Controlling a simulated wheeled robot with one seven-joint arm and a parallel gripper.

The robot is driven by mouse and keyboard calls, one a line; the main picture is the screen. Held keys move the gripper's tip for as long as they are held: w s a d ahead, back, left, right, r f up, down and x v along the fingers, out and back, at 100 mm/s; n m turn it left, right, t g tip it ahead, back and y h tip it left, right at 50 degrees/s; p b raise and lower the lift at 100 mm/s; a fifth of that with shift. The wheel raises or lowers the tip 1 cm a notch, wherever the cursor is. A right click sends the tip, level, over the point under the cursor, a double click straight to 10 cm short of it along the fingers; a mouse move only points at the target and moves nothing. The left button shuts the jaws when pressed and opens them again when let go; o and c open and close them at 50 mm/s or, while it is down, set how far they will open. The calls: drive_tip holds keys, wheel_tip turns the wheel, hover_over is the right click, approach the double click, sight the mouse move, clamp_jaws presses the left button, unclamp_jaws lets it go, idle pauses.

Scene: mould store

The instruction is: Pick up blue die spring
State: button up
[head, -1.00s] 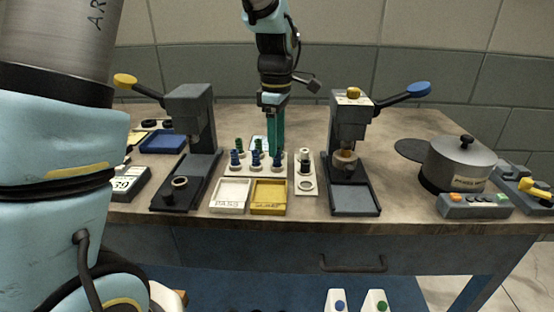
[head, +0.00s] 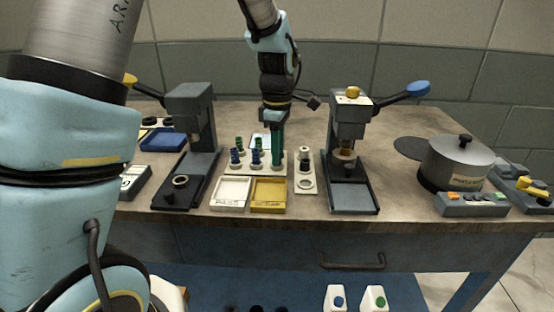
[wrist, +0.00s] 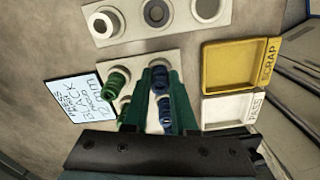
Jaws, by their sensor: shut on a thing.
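The spring rack (head: 286,168) stands mid-table with a back row of green springs (head: 239,143) and a front row of blue springs (head: 236,157). My gripper (head: 277,161) points down at the right end of the blue row. In the wrist view my gripper (wrist: 161,76) is shut on a blue die spring (wrist: 160,84), with the fingers on both sides of it. The fingers hide that spring in the head view. Another blue spring (wrist: 165,113) stands behind it, and green springs (wrist: 117,81) stand to the left. I cannot tell whether the held spring is off the rack.
A white PASS tray (head: 231,206) and yellow SCRAP tray (head: 269,207) lie in front of the rack. A ring-holder plate (head: 305,186) is close on the right. Presses stand left (head: 190,110) and right (head: 347,120). A grey pot (head: 457,163) is far right.

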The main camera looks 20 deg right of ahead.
clamp_jaws()
drive_tip(key=shift+r, duration=0.1)
wheel_tip(320, 180, up, 10)
drive_tip(key=shift+r+b, duration=0.1)
drive_tip(key=shift+b, duration=0.35)
drive_tip(key=shift+r+p, duration=1.35)
